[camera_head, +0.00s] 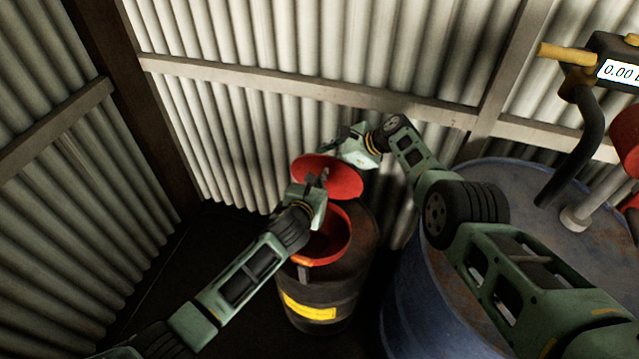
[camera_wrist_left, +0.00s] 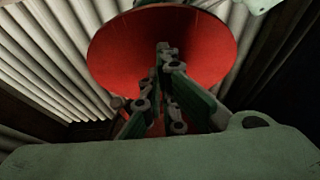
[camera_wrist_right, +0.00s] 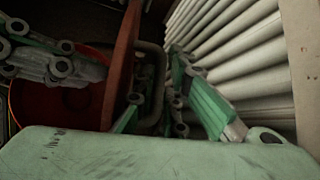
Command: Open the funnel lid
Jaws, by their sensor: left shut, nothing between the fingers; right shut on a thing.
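The red funnel (camera_head: 342,247) sits on top of a dark drum with its round red lid (camera_head: 345,178) raised and tilted up at the back. The lid's red face fills the top of the left wrist view (camera_wrist_left: 120,55). My left gripper (camera_head: 321,178) is shut and empty, close in front of the lid's inner face, above the funnel mouth. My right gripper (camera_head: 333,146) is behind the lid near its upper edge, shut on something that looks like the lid. The right wrist view shows the lid edge-on (camera_wrist_right: 120,65); the exact contact is dark and unclear.
The dark drum (camera_head: 320,306) with a yellow label stands near the corrugated wall (camera_head: 270,130). A large blue drum (camera_head: 410,300) with a pump and a digital meter (camera_head: 622,72) stands at the right, under my right arm. The floor at left is dark and clear.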

